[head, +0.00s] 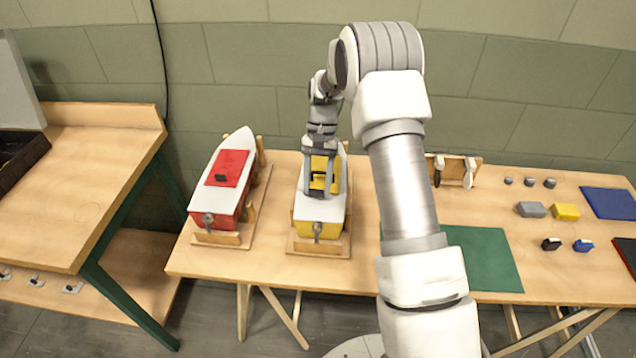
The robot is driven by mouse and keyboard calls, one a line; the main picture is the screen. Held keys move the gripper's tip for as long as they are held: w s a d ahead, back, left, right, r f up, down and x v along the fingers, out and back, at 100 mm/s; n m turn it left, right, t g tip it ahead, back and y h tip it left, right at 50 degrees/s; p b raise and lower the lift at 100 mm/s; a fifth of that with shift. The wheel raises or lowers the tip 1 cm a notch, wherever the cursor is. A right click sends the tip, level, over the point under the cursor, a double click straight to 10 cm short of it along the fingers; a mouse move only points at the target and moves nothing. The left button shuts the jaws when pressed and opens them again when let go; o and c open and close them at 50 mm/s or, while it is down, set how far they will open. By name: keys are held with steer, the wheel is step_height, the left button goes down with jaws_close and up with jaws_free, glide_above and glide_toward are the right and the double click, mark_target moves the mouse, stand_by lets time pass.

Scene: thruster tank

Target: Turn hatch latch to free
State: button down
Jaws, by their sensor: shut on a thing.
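A yellow-hulled model boat (319,220) with a white deck sits in a wooden cradle on the table, left of the middle. Its yellow hatch (334,183) is on the deck, and my gripper (321,186) is over it, pointing down. My gripper is shut on the hatch latch, which the fingers hide. I cannot tell which way the latch is turned. A second boat (206,218) with a red hull stands to the left, with a red hatch (227,168) and a small dark latch (220,177) on it.
My arm crosses the middle of the view and hides part of the table (352,270). To the right lie a green mat (482,258), a grey block (531,210), a yellow block (566,211) and a blue mat (608,203). A wooden rack (454,164) stands at the back.

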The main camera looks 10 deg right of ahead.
steer(key=shift+a+n+h, duration=0.1)
steer(key=shift+n+h, duration=0.2)
steer(key=shift+n, duration=0.4)
steer(key=c, duration=0.6)
jaws_free()
steer(key=v, duration=1.7)
steer(key=shift+w+r+p, duration=0.15)
steer(key=shift+r+p, duration=0.05)
steer(key=shift+p, duration=0.2)
